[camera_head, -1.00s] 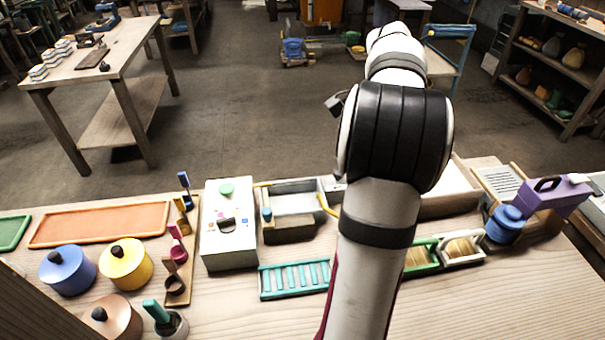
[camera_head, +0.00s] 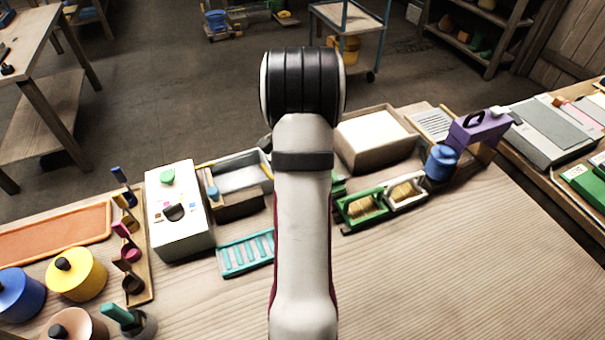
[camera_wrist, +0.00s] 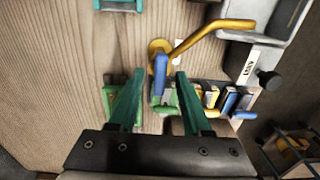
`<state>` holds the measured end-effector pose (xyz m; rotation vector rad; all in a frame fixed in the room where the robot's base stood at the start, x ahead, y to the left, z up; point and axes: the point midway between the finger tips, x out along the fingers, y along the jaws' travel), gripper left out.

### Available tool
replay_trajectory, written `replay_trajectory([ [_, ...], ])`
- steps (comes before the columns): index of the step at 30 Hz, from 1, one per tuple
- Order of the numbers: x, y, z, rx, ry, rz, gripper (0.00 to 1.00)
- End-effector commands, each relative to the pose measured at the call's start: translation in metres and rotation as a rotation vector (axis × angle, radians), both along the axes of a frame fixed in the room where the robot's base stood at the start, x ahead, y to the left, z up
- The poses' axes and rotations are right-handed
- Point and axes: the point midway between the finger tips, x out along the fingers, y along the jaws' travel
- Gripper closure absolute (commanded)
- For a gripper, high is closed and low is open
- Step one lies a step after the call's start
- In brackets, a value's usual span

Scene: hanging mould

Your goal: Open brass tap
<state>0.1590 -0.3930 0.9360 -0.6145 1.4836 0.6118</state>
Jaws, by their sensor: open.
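The brass tap (camera_wrist: 205,35) shows in the wrist view as a yellow curved spout reaching up and right over a grey basin (camera_wrist: 286,18). Its round yellow base is at the spout's left end. A blue lever (camera_wrist: 160,70) points down the picture from that base. My gripper (camera_wrist: 159,73) is open, with green fingers on either side of the lever's line. I cannot tell whether either finger touches the lever. In the head view my arm hides the gripper and most of the tap. A yellow bit of spout (camera_head: 266,169) shows at the basin's right edge.
A teal rack (camera_head: 246,254) lies in front of the basin, and a white box with a dark knob (camera_head: 178,225) stands left of it. Green and white trays (camera_head: 362,211) and a purple object (camera_head: 480,130) are to the right. The front right table is clear.

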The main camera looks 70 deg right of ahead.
Motion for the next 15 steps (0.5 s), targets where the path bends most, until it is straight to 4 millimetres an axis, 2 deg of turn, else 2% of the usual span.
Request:
replay_trajectory([
  [2,0.0001,-0.0001,0.0003,0.000,0.000,0.000,0.53],
  [9,0.0000,-0.0001,0.0006,0.000,0.000,0.001,0.96],
  [10,0.0000,-0.0001,0.0006,0.000,0.000,0.001,1.00],
  [15,0.0000,-0.0001,0.0007,0.000,0.000,0.001,1.00],
])
